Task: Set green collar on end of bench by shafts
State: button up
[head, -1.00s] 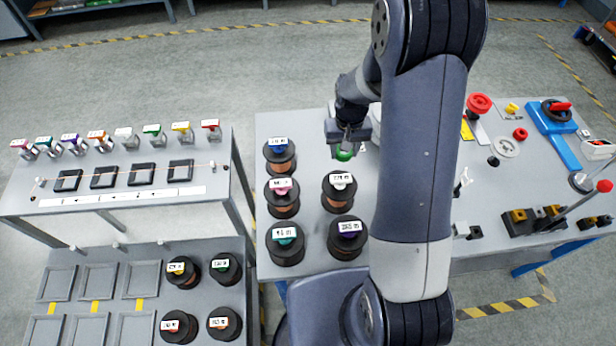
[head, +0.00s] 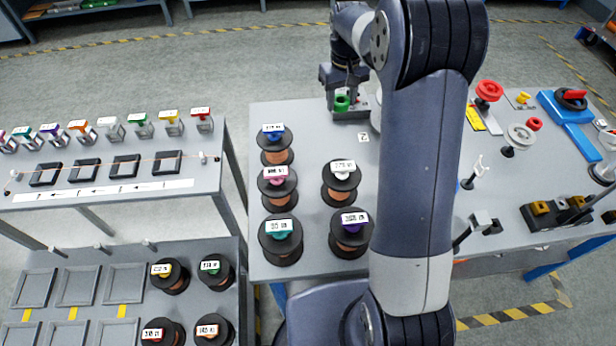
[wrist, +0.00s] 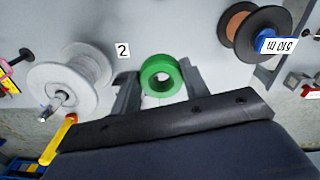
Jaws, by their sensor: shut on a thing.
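My gripper (head: 342,92) is shut on the green collar (head: 342,103), a short ring with a round hole. It is over the far edge of the middle bench (head: 310,130), at the back left part. In the wrist view the collar (wrist: 160,75) sits between the two grey fingers, its hole facing the camera. I cannot tell whether it touches the bench top. A large white spool (wrist: 70,85) on a shaft stands to its left in the wrist view. In the head view my arm hides most of that spool.
Several copper wire spools, including a blue-topped one (head: 276,146), stand on the bench's left side. A "2" label (head: 363,138) lies near the collar. Red, white and blue parts and a blue fixture (head: 570,120) stand on the right. A lower table (head: 110,180) is at the left.

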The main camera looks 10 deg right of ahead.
jog(key=b, duration=0.2)
send_near(336, 149)
notch_tip(336, 149, down, 6)
jog(key=shift+s+f+p, duration=0.1)
jog(key=shift+f+p, duration=0.15)
jog(key=shift+p, duration=0.15)
jog(key=shift+f, duration=0.15)
jog(key=o, duration=1)
notch_tip(336, 149, up, 12)
jog(key=shift+r, duration=0.2)
